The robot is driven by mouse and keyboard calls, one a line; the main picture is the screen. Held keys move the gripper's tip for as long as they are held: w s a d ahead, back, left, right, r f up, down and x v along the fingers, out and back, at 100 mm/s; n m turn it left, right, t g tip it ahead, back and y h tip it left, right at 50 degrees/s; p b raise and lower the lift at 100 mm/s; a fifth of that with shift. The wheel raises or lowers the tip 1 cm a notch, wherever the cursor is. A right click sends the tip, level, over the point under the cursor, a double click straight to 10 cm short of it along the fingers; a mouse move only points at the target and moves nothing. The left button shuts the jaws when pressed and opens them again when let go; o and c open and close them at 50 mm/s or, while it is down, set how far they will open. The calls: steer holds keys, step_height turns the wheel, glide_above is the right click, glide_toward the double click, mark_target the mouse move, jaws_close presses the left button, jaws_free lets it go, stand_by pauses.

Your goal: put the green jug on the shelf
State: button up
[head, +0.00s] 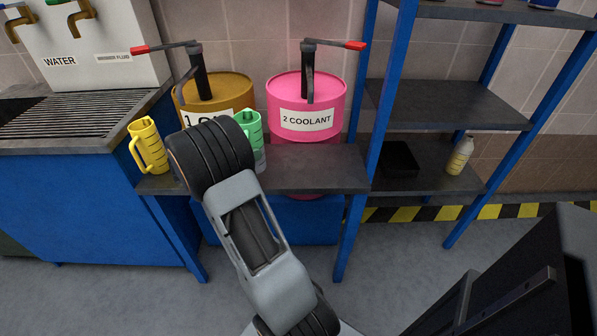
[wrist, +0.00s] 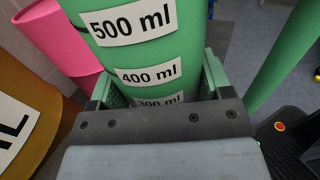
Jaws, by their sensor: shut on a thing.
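The green jug (head: 248,122) shows in the head view in front of the drums, upright, its lower part hidden by my arm. In the wrist view the green jug (wrist: 140,50) fills the middle, with 500, 400 and 300 ml labels. My gripper (wrist: 157,84) is shut on its body, one jaw on each side. In the head view my gripper is mostly hidden behind my wrist. The shelf unit (head: 450,105) with blue posts and dark boards stands at the right; its middle board is empty.
A yellow jug (head: 147,146) stands left on the low dark bench (head: 315,168). An orange drum (head: 215,92) and a pink coolant drum (head: 307,95) have pump handles above. A black tray (head: 400,158) and a cream bottle (head: 460,156) occupy the lower shelf board.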

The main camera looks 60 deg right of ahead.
steer(key=shift+s+d+f+m+g+y, duration=0.2)
steer(key=shift+d+f+m+g+y, duration=0.1)
steer(key=shift+d+f+m+g, duration=0.15)
steer(key=shift+g, duration=0.25)
steer(key=shift+f+b+x, duration=0.6)
steer(key=shift+b+x, duration=0.25)
steer(key=shift+x, duration=2.05)
steer(key=shift+f+b+x, duration=0.65)
steer(key=shift+b+x, duration=0.25)
steer(key=shift+x, duration=2)
steer(key=shift+f+b+x, duration=0.6)
steer(key=shift+b+x, duration=0.25)
steer(key=shift+x, duration=2.05)
steer(key=shift+f, duration=0.2)
steer(key=o, duration=1.3)
